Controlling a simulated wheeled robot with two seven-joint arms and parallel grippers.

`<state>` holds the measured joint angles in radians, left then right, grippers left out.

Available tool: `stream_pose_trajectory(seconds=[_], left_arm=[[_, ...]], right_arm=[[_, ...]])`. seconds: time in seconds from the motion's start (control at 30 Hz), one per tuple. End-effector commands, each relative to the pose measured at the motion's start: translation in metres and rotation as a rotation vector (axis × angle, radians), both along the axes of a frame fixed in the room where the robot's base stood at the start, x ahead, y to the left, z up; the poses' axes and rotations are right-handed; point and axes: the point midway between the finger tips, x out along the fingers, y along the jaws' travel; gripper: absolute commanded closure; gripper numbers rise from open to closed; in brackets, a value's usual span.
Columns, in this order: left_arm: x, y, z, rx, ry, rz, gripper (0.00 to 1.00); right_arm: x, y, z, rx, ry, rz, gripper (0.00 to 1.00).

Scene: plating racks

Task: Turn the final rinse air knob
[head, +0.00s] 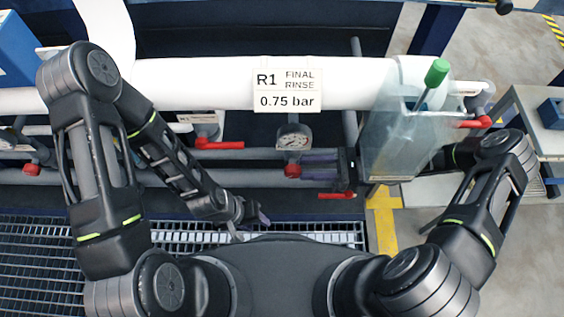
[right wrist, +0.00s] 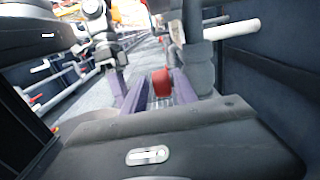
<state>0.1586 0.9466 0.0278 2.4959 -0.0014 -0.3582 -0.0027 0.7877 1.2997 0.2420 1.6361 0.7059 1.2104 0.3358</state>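The final rinse air knob is a small red knob (head: 293,170) below a round pressure gauge (head: 294,139), under the R1 FINAL RINSE 0.75 bar sign (head: 287,90). My right gripper (head: 305,168) comes in from the right with its purple fingers pointing at the knob. In the right wrist view, the red knob (right wrist: 161,83) lies between the two open fingers (right wrist: 158,92), near their tips. I cannot tell whether either finger touches it. My left gripper (head: 250,217) hangs low over the grating, away from the knob; its finger opening is unclear.
Red lever handles (head: 219,145) sit left of the gauge, with another (head: 337,195) below my right gripper. A clear box (head: 398,140) with a green-handled tool (head: 436,73) hangs at right, close to my right arm. A white pipe (head: 200,82) runs above. Metal grating (head: 40,260) lies below.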

Motion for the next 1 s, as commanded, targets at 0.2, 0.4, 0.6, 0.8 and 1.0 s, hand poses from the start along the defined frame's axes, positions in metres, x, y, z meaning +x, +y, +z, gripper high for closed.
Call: stream_pose_trajectory(seconds=[0.2,0.4,0.6,0.8,1.0], left_arm=[[0.0,0.0,0.0,0.0,-0.001,0.0,0.62],[0.0,0.0,0.001,0.0,-0.001,0.0,0.62],[0.001,0.0,0.001,0.0,-0.001,0.0,0.62],[0.001,0.0,0.001,0.0,-0.001,0.0,0.62],[0.001,0.0,0.001,0.0,-0.002,0.001,0.62]], right_arm=[[0.0,0.007,0.0,0.001,0.0,0.001,0.65],[0.0,0.034,0.001,0.002,0.001,0.002,0.65],[0.0,0.064,0.001,0.001,-0.001,0.002,0.65],[0.001,0.077,0.0,-0.001,0.0,-0.001,0.65],[0.001,0.078,0.0,-0.001,-0.001,-0.001,0.65]])
